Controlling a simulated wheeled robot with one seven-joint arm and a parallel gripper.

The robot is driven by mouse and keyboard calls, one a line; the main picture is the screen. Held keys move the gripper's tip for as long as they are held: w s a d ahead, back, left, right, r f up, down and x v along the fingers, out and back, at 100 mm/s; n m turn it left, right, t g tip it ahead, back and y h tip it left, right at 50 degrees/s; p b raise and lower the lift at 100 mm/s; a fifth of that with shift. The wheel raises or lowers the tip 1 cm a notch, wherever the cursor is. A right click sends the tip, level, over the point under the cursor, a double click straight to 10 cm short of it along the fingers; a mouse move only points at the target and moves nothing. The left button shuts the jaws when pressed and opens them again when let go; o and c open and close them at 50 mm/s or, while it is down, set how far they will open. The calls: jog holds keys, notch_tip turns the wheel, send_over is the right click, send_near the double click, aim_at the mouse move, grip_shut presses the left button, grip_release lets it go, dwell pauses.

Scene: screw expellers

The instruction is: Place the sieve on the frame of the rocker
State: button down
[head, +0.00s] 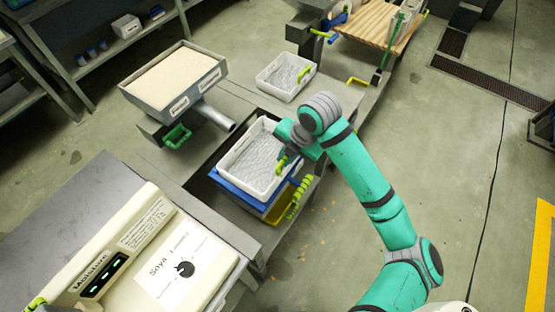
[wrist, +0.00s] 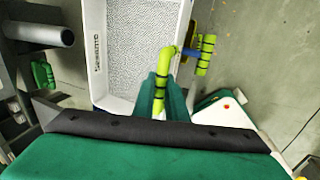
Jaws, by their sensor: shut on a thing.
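The sieve is a white tray with a grey mesh floor (head: 252,162), and it also fills the upper middle of the wrist view (wrist: 138,45). My gripper (head: 288,155) is at its right side. In the wrist view my gripper (wrist: 162,98) is shut on the sieve's yellow-green handle (wrist: 164,68). The blue frame of the rocker (head: 228,187) shows under the sieve's left and near edges; the sieve hides the rest. I cannot tell whether the sieve touches it. The rocker's banded yellow-green handle (head: 298,198) sticks out at the near right.
A grey hopper (head: 175,82) full of pale material stands behind left, its spout (head: 216,117) pointing toward the sieve. A second white mesh tray (head: 285,77) stands further back. A cream machine (head: 150,245) is at the near left. Open floor lies right of my arm.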

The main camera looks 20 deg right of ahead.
jog(key=w+f, duration=0.1)
jog(key=f, duration=0.1)
jog(key=w+f, duration=0.2)
jog(key=shift+d, duration=0.1)
jog(key=shift+w+f, duration=0.55)
jog(key=shift+d+x, duration=0.15)
jog(key=shift+x, duration=0.75)
jog(key=shift+d+x, duration=0.15)
jog(key=shift+x, duration=0.75)
jog(key=c, duration=1.8)
grip_release()
jog(key=shift+s+a+f, duration=0.1)
jog(key=shift+s+a, duration=0.05)
jog(key=v, duration=1)
jog(key=shift+r, duration=0.4)
jog(key=shift+s+d+r, duration=0.3)
jog(key=shift+r, duration=0.25)
